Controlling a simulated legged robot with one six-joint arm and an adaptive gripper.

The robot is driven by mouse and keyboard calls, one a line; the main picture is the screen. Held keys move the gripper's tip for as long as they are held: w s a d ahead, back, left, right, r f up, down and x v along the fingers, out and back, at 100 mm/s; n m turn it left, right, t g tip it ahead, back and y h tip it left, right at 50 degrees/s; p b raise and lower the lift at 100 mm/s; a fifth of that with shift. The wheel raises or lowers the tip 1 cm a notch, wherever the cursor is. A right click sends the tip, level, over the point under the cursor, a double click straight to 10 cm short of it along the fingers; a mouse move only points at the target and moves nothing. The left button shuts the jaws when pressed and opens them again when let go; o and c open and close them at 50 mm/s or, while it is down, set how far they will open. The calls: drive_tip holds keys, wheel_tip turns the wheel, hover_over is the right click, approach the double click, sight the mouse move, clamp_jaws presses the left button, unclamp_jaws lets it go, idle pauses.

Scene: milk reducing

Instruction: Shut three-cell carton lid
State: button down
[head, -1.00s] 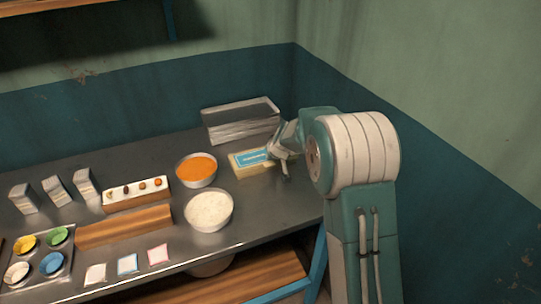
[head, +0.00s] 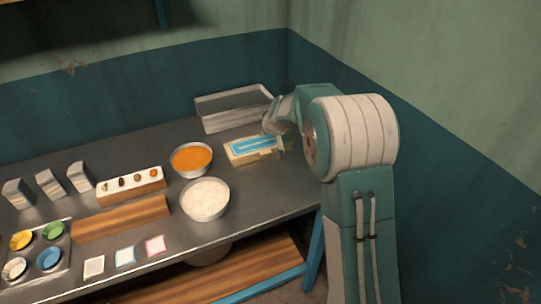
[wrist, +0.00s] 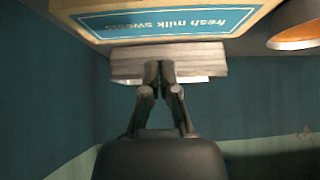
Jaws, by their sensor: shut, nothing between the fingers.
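The carton (head: 256,156) is a pale yellow box at the back right of the table. Its lid (head: 252,144) bears a blue label and lies over the box; I cannot tell if it is fully down. In the wrist view, which is upside down, the lid (wrist: 165,18) reads "fresh milk sweets". The cells inside are hidden. My gripper (wrist: 160,66) is shut and empty, with its tips close to the carton. In the head view my gripper (head: 276,128) is at the carton's back right, partly hidden by my arm; contact is unclear.
A metal tray (head: 232,122) stands behind the carton. A bowl of orange stuff (head: 192,158) and a bowl of white stuff (head: 206,198) stand to the left. A long white-topped block with several small balls (head: 131,185) is farther left. The right wall is near my arm.

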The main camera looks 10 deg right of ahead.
drive_tip(key=s+f, duration=0.1)
drive_tip(key=s+d+f, duration=0.1)
drive_tip(key=s, duration=0.1)
drive_tip(key=s+f, duration=0.2)
drive_tip(key=shift+s+d, duration=0.15)
drive_tip(key=shift+s, duration=0.1)
drive_tip(key=shift+s+a+f, duration=0.45)
drive_tip(key=shift+s+f, duration=0.25)
drive_tip(key=shift+s, duration=0.1)
drive_tip(key=shift+s+d+f, duration=0.2)
drive_tip(key=shift+s+d, duration=0.05)
drive_tip(key=shift+d, duration=0.2)
drive_tip(key=s+a+r+y, duration=0.1)
drive_tip(key=s+a+r, duration=0.2)
drive_tip(key=s+r, duration=0.45)
drive_tip(key=s+a+r+y, duration=0.1)
drive_tip(key=s+a+r, duration=0.2)
drive_tip(key=s+r, duration=0.45)
drive_tip(key=s+d+r+m+g+h, duration=0.1)
drive_tip(key=s+d, duration=0.1)
drive_tip(key=s, duration=0.8)
drive_tip(key=s+d+r+m+g+h, duration=0.1)
drive_tip(key=s+d+r+h, duration=0.1)
drive_tip(key=s, duration=0.8)
drive_tip(key=shift+s+r+h, duration=0.2)
drive_tip(key=shift+s+h, duration=0.1)
drive_tip(key=shift+s, duration=0.1)
